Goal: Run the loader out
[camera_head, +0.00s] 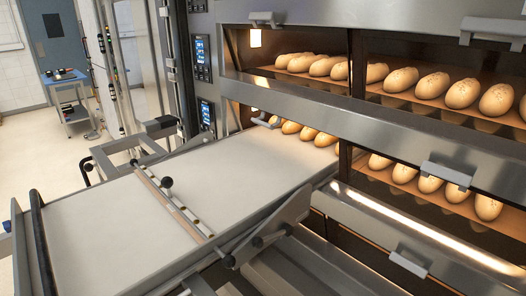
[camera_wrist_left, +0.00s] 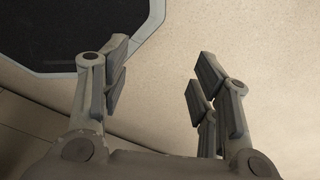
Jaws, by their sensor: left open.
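The loader (camera_head: 245,165) is a long pale belt on a metal frame in the head view. It lies level with the middle deck of the oven (camera_head: 430,160), its far end at that deck's opening. A cross bar (camera_head: 175,205) with dark knobs spans the belt, and a dark roller (camera_head: 42,240) lies at the near left end. The visible belt is bare. My left gripper (camera_wrist_left: 160,78) is open and empty in the left wrist view, above a beige surface, with no loader part between its fingers. My right gripper is not in view.
Loaves (camera_head: 405,79) sit in the upper deck, with more (camera_head: 298,130) just beyond the loader's far end and in the lower deck. Oven handles (camera_head: 447,175) jut out at the right. A trolley (camera_head: 70,100) stands at the back left. Floor (camera_head: 45,165) left of the loader is clear.

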